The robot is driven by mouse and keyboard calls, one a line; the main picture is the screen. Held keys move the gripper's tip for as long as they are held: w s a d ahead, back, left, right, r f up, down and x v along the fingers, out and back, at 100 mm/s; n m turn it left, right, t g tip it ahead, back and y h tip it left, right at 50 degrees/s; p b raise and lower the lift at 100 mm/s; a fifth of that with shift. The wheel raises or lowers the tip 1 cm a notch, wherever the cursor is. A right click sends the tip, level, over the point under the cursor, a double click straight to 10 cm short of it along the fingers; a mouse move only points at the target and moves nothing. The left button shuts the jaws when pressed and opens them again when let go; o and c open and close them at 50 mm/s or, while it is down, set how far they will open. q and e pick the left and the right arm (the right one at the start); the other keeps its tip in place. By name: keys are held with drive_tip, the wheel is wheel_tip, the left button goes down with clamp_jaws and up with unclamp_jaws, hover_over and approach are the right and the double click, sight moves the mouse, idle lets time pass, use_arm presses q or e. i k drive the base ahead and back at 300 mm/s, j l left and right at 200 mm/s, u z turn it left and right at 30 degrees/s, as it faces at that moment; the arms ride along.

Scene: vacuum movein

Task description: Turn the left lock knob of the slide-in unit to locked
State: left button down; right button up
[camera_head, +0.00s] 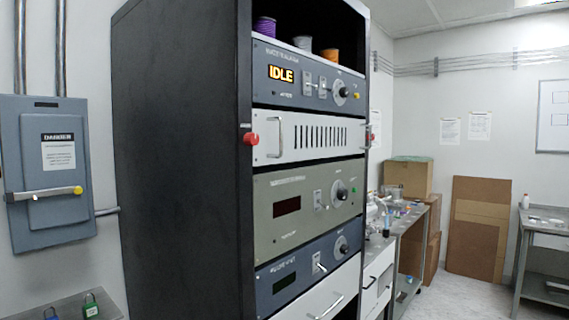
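A matching red right knob (371,138) shows small at the right edge. I cannot tell from here whether either knob is locked. Neither of my grippers is in view, and nothing touches the knobs.
The rack's black side (180,170) stands left of the panel. An instrument reading IDLE (281,74) is above, a grey-green one (290,215) below. A grey electrical box (50,170) hangs at left. Padlocks (90,306) lie on a bench at lower left.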

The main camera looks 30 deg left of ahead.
sight(250, 139)
drive_tip(key=u, duration=1.25)
